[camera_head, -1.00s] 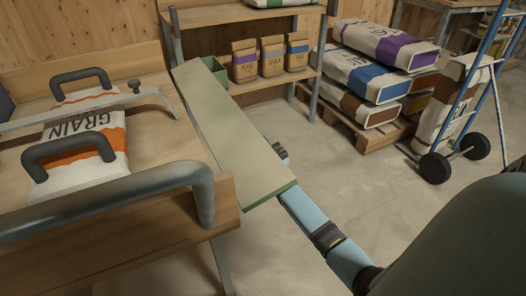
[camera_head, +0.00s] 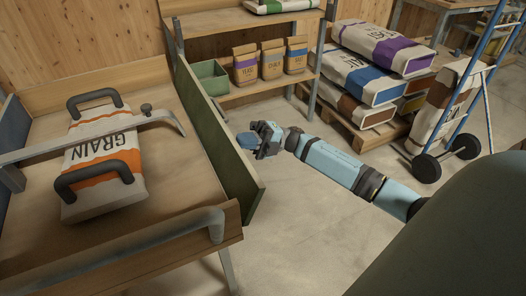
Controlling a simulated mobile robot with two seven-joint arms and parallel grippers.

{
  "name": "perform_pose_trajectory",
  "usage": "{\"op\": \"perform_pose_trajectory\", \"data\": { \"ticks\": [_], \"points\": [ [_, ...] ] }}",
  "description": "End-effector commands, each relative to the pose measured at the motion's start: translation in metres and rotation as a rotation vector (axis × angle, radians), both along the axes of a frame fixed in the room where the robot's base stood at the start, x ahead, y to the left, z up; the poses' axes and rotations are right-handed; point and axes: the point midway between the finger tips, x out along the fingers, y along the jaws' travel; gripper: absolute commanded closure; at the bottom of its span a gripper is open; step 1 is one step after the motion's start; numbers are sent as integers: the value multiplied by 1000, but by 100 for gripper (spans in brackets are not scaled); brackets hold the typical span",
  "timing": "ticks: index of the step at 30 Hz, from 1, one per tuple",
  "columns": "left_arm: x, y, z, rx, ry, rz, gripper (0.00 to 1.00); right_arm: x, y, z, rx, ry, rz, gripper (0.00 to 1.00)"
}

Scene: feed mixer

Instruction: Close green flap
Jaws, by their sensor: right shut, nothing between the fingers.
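The green flap (camera_head: 217,143) is a long panel along the right side of the wooden feed box. It stands raised, close to upright, with its far end near the shelf and its near end by the box's front corner. My right gripper (camera_head: 247,140) is shut and empty on the flap's outer side, with its fingertips near the flap's top edge. I cannot tell whether they touch it. My left gripper is not in view.
A grey rail (camera_head: 130,250) runs along the front. Shelves with paper bags (camera_head: 272,62), a green bin (camera_head: 208,78), a sack pallet (camera_head: 365,112) and a hand truck (camera_head: 455,120) stand behind.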

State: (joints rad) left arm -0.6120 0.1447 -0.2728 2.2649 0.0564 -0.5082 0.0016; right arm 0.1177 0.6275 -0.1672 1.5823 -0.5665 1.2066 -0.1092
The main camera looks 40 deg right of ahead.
Motion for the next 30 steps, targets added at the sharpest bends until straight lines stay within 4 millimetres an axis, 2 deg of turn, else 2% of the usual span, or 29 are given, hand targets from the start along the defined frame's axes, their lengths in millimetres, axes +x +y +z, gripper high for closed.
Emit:
{"op": "perform_pose_trajectory", "data": {
  "ticks": [1, 10, 18, 30],
  "points": [
    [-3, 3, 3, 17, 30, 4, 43, 1, 5, 12, -45, 7, 3, 100],
    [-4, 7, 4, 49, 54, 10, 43, 7, 30, 21, -249, 58, 1, 100],
    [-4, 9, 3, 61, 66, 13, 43, 10, 43, 22, -244, 59, 1, 100],
    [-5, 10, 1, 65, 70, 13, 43, 11, 47, 21, -241, 59, 1, 100]
  ]
}}
